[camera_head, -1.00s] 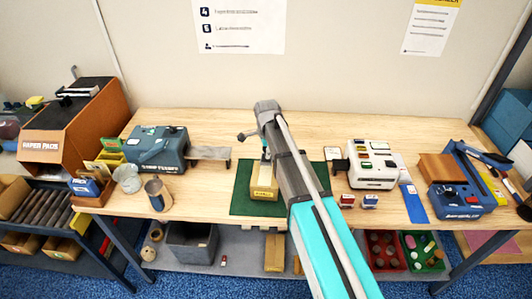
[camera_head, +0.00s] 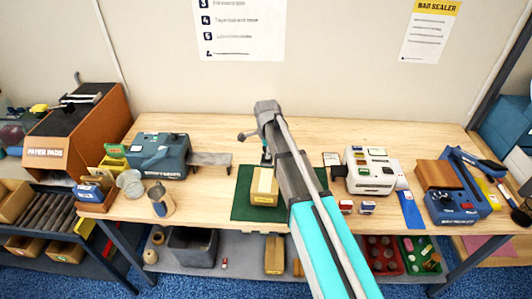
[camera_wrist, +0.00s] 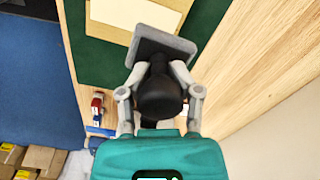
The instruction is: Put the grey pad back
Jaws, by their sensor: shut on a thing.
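The grey pad (camera_wrist: 165,42) is a flat grey plate with a dark round handle (camera_wrist: 160,95), seen in the wrist view. My gripper (camera_wrist: 160,103) is shut on this handle, one finger on each side. The pad overlaps the edge of a pale carton (camera_wrist: 140,12) in that view; whether they touch I cannot tell. In the head view the carton (camera_head: 264,190) sits on a green mat (camera_head: 243,206). My arm mostly hides the gripper and pad there; only a small dark part shows behind the carton.
A blue machine (camera_head: 158,153) with a grey side plate (camera_head: 210,159) stands left of the mat. A white device (camera_head: 371,171) stands to the right, with a blue strip (camera_head: 411,210) beside it. A metal cup (camera_head: 159,198) stands front left. Bare wood lies behind the mat.

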